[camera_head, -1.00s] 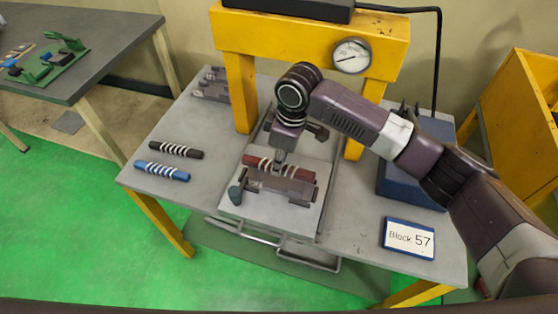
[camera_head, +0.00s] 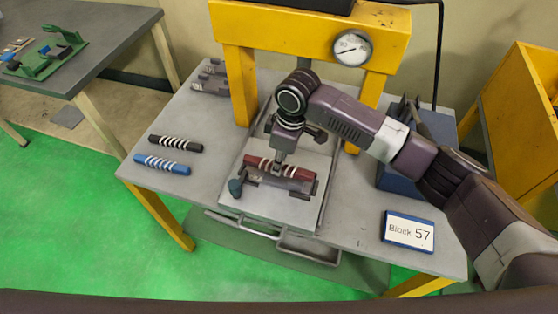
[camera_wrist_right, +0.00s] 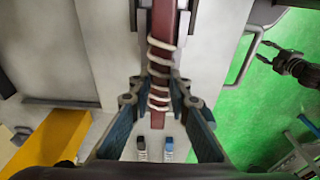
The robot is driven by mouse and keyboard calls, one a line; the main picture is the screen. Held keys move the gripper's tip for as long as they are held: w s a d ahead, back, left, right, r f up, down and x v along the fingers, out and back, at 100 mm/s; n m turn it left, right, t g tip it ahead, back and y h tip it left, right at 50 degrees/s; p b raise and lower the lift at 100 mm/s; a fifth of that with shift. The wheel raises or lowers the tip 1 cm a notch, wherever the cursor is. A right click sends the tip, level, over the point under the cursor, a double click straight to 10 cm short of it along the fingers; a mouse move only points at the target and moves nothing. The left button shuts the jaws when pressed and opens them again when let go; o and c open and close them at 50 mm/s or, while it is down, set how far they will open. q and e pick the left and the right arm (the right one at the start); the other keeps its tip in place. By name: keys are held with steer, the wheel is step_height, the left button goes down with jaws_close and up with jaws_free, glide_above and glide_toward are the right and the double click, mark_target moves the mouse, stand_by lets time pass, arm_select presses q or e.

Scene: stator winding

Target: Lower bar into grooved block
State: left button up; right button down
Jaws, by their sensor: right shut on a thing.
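The red bar (camera_head: 300,173) with white windings lies level across the press plate, and my right gripper (camera_head: 281,162) is shut on it from above. In the right wrist view the bar (camera_wrist_right: 166,22) runs between the fingers of my right gripper (camera_wrist_right: 158,92). The grey grooved block (camera_head: 277,183) sits directly under and in front of the bar. The bar is in line with the block and very close to it; whether it touches the groove floor is hidden. My left gripper cannot be made out in the head view.
A black bar (camera_head: 176,146) and a blue bar (camera_head: 163,164) lie on the table at left. Yellow press legs (camera_head: 240,88) flank the work area. A blue-framed sign (camera_head: 409,231) lies at right.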

steer(key=shift+f, duration=0.15)
steer(key=shift+f, duration=0.7)
steer(key=shift+p, duration=0.35)
stand_by(0.3)
steer(key=c, duration=1.3)
jaws_free()
